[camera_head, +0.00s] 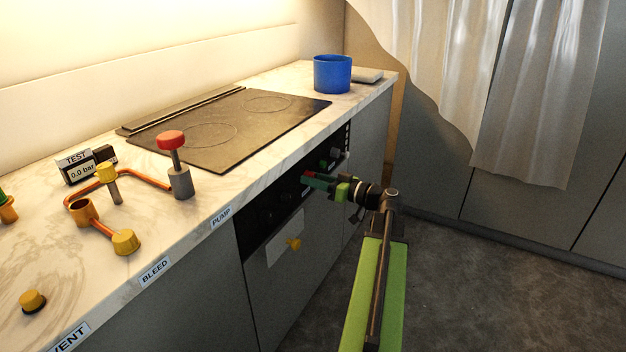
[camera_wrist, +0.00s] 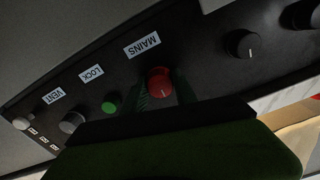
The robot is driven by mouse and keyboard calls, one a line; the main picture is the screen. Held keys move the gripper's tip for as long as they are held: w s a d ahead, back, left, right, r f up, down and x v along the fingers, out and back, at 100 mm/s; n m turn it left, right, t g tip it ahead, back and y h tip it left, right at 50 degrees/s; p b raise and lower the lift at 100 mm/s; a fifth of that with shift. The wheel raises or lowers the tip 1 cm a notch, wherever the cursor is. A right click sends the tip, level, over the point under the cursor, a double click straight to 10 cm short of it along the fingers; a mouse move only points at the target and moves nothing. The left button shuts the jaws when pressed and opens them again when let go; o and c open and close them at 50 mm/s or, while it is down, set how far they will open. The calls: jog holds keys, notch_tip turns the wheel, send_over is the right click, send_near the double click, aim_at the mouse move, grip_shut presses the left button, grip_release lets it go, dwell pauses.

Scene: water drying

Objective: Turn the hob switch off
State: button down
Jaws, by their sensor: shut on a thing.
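The hob's dark front control panel (camera_head: 272,205) is below the counter edge. In the wrist view, a round red knob (camera_wrist: 159,82) with a pale pointer mark sits on the panel beside a label reading MAINS (camera_wrist: 142,45), which appears upside down. My gripper (camera_head: 312,181) is at the panel, and its green ribbed fingers also show in the wrist view (camera_wrist: 163,92), one on each side of the red knob. It is shut on the red knob. The lower part of the fingers is hidden behind my dark gripper body. The black hob (camera_head: 240,130) lies in the counter above.
Near the red knob are a green button (camera_wrist: 112,104), a grey knob (camera_wrist: 72,122) and a black knob (camera_wrist: 241,44). A blue pot (camera_head: 332,74) stands at the counter's far end. Copper pipework with a red-topped valve (camera_head: 171,141) stands left. Floor is clear at right.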

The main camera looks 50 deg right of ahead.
jog(key=shift+m, duration=0.3)
jog(key=m, duration=0.3)
jog(key=shift+m, duration=0.3)
jog(key=m, duration=0.4)
jog(key=shift+m, duration=0.3)
jog(key=m, duration=0.9)
jog(key=c, duration=1)
grip_release()
